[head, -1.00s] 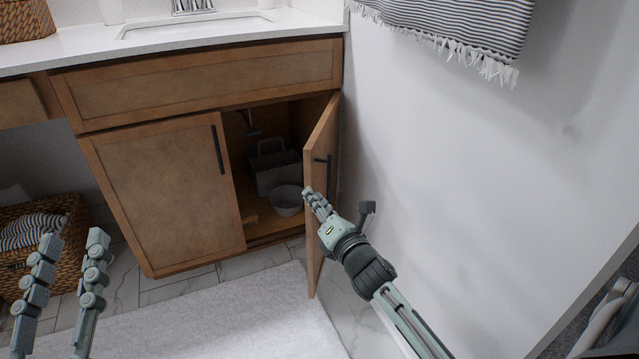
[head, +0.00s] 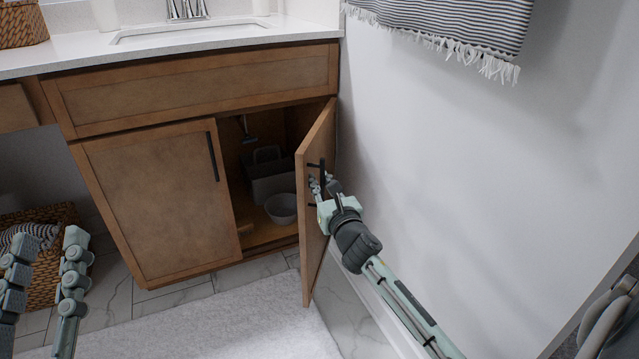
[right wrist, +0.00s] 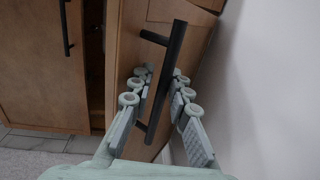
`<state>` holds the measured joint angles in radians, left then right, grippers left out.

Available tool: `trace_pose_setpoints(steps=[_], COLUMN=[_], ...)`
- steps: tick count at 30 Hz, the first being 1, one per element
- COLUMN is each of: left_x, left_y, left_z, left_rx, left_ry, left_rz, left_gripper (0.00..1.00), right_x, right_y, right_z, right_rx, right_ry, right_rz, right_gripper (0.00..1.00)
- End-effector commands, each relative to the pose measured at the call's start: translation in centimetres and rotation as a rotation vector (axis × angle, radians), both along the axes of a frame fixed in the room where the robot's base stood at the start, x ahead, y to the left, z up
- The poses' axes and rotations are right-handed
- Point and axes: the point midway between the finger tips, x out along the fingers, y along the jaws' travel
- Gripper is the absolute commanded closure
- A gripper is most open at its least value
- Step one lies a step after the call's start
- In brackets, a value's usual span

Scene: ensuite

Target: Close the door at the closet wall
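The brown right-hand door (head: 308,255) of the sink cabinet stands ajar, swung out near the white wall. It has a black bar handle (right wrist: 174,48). My right gripper (head: 323,187) is at this handle. In the right wrist view the fingers of my right gripper (right wrist: 160,80) are apart, one on each side of the lower part of the handle. I cannot tell whether they touch it. My left gripper (head: 48,242) is at the lower left, its two fingers apart and empty, away from the door.
The left cabinet door (head: 160,195) is shut. A white rug (head: 230,325) lies in front. The white wall (head: 430,170) is close on the right, with a striped towel (head: 450,25) above. A wicker basket (head: 65,215) stands at left.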

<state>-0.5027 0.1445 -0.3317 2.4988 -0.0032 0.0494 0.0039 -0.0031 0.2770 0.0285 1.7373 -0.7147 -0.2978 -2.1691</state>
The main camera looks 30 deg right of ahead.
Motion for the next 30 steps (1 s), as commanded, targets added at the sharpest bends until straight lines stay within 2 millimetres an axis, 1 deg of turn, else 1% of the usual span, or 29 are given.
trace_pose_setpoints(steps=[6,10,11,26,30], left_x=[0.00,0.00,0.00,0.01,-0.09], left_y=[0.00,-0.01,-0.01,-0.01,0.07], left_z=[0.03,0.02,0.02,-0.03,-0.08], left_rx=[0.000,0.000,0.000,0.000,-0.005], left_ry=[-0.001,-0.001,-0.001,0.001,-0.012], left_rz=[0.000,0.000,0.000,0.000,0.000], left_gripper=[0.66,0.66,0.66,0.66,0.66], right_x=[0.06,0.05,0.04,0.03,0.31], right_y=[0.17,0.21,0.23,0.39,0.81], right_z=[0.01,0.00,0.00,-0.06,-0.15], right_rx=[0.002,0.002,0.002,0.003,0.005], right_ry=[0.000,-0.001,0.000,-0.001,-0.002], right_rz=[0.003,0.004,0.004,0.007,-0.002], right_gripper=[0.82,0.98,1.00,1.00,1.00])
